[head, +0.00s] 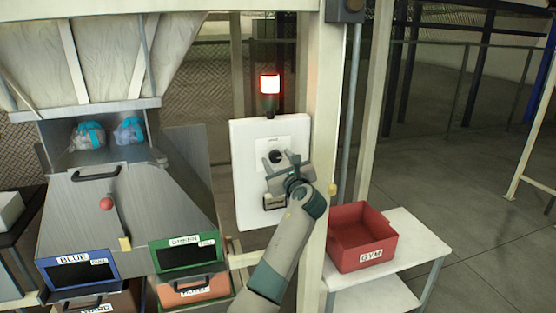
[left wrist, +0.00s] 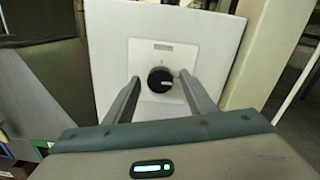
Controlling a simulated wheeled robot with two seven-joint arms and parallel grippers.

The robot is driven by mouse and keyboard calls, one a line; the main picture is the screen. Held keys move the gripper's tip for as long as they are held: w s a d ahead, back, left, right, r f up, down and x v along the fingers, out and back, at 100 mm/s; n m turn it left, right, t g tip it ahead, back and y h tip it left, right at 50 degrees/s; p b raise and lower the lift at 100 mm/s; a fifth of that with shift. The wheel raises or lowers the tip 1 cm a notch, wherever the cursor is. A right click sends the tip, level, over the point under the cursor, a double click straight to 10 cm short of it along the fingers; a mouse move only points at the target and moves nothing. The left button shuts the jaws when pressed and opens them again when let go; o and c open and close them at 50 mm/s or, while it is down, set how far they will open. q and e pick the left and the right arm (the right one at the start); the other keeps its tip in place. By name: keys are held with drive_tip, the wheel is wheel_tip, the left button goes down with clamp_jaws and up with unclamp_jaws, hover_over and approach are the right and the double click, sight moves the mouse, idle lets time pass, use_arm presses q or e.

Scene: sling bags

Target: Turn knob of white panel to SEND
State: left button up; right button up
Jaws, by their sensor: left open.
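The white panel (head: 243,185) is mounted upright beside a cream post. Its round black knob (head: 276,156) sits on a pale plate, partly covered by my gripper in the head view. In the left wrist view the knob (left wrist: 160,80) shows whole, with a light mark pointing to the right; the small lettering on the plate cannot be read. My left gripper (head: 280,162) is open in front of the panel. In the left wrist view its fingers (left wrist: 159,82) stand on either side of the knob, with gaps visible. My right gripper is not in view.
A lit red lamp (head: 270,84) stands above the panel. The cream post (head: 324,100) is close on its right. A red bin (head: 360,238) labelled GYM sits on a white side table (head: 412,245). A metal chute (head: 95,215) with bags and labelled bins is at left.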

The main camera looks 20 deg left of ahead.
use_arm(q)
drive_tip(key=c, duration=1)
drive_tip(key=shift+c, duration=0.2)
